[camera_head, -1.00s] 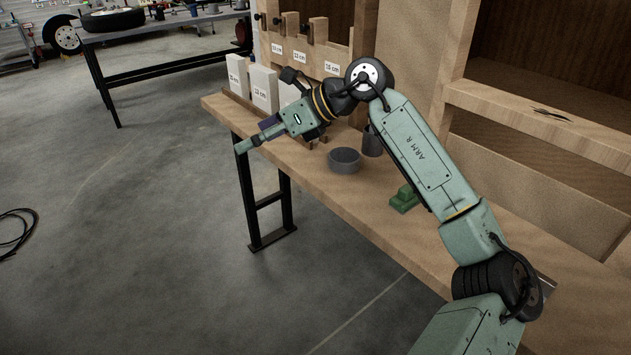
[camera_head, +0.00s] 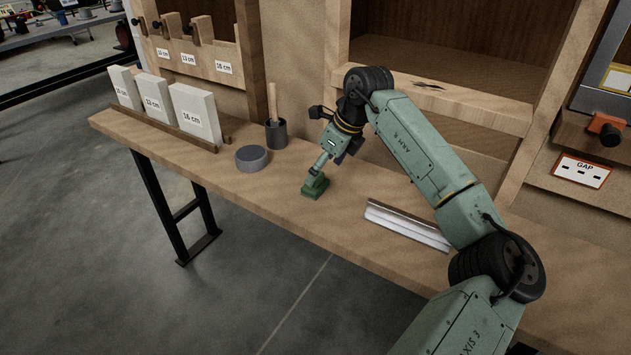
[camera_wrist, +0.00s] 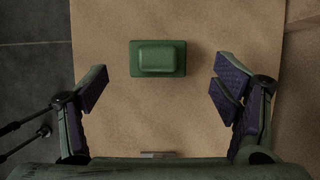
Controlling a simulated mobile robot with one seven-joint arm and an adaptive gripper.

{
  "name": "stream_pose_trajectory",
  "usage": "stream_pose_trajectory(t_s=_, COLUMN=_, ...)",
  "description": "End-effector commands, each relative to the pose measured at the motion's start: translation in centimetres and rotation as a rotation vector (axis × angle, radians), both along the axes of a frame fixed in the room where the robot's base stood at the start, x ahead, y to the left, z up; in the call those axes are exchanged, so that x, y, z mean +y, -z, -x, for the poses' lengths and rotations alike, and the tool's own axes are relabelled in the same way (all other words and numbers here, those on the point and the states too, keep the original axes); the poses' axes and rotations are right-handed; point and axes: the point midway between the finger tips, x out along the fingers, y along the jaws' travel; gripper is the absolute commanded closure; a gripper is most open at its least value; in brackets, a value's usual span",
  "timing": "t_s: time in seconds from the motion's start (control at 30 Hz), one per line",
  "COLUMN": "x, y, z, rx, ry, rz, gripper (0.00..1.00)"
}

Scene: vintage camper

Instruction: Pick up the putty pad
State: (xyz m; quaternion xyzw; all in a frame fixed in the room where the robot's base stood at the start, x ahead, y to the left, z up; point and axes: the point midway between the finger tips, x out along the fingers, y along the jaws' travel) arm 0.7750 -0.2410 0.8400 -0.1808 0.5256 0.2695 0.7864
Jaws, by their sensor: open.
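A green block-shaped pad, which I take for the putty pad (camera_wrist: 158,58), lies on the wooden bench top. It has a wider base and a smaller raised top. It also shows in the head view (camera_head: 315,188), partly covered by my gripper's end. My gripper (camera_wrist: 160,85) is open and empty in the wrist view. Its two purple-padded fingers stand left and right, and the pad lies ahead of them, centred between their lines. In the head view my gripper (camera_head: 320,165) points down over the pad. I cannot tell the height gap exactly.
A grey round tin (camera_head: 251,158) and a dark cup (camera_head: 276,134) holding a wooden handle stand left of the pad. White labelled blocks (camera_head: 195,114) stand in a rack farther left. A pale metal strip (camera_head: 408,226) lies right of the pad. The bench's front edge is near.

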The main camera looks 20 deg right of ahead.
Motion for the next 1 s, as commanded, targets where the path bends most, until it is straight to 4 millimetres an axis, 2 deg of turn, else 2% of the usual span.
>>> stream_pose_trajectory(t_s=0.13, x=1.0, y=1.7, z=-0.7, rx=0.003, ry=-0.004, rz=-0.004, gripper=0.18)
stream_pose_trajectory(t_s=0.3, x=1.4, y=3.8, z=-1.3, rx=0.002, ry=-0.002, rz=-0.003, gripper=0.18)
stream_pose_trajectory(t_s=0.57, x=1.5, y=4.2, z=-1.4, rx=0.0, ry=-0.001, rz=-0.001, gripper=0.18)
stream_pose_trajectory(t_s=1.0, x=1.5, y=4.1, z=-1.4, rx=0.0, ry=-0.001, rz=-0.001, gripper=0.46)
